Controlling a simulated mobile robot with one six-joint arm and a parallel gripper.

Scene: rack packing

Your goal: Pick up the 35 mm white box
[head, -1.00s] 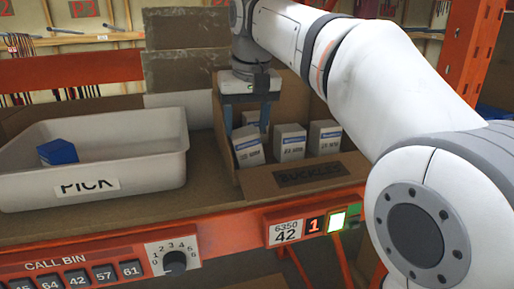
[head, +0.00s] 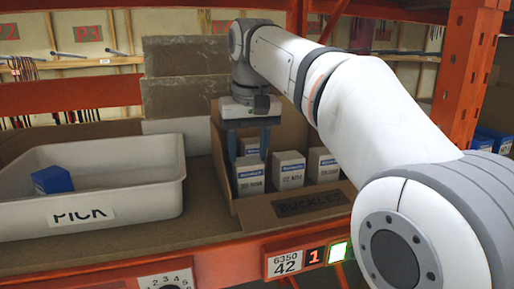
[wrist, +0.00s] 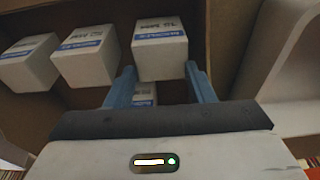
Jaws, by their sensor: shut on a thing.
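My gripper (head: 250,152) points down into the cardboard bin, its blue fingers on either side of the leftmost front white box (head: 249,178). It is shut on this box, which has a blue label band and looks upright. In the wrist view the same box (wrist: 160,50) sits between the fingertips. Two more white boxes, one in the middle (head: 288,171) and one at the right (head: 322,165), stand beside it. Another white box (head: 250,146) shows partly behind the held one. The printed sizes are too small to read.
The cardboard bin (head: 297,205) has a front flap marked BUCKLES. A white PICK tray (head: 120,208) stands to its left with a blue box (head: 52,180) inside and much free room. An orange rack post (head: 462,75) rises at the right.

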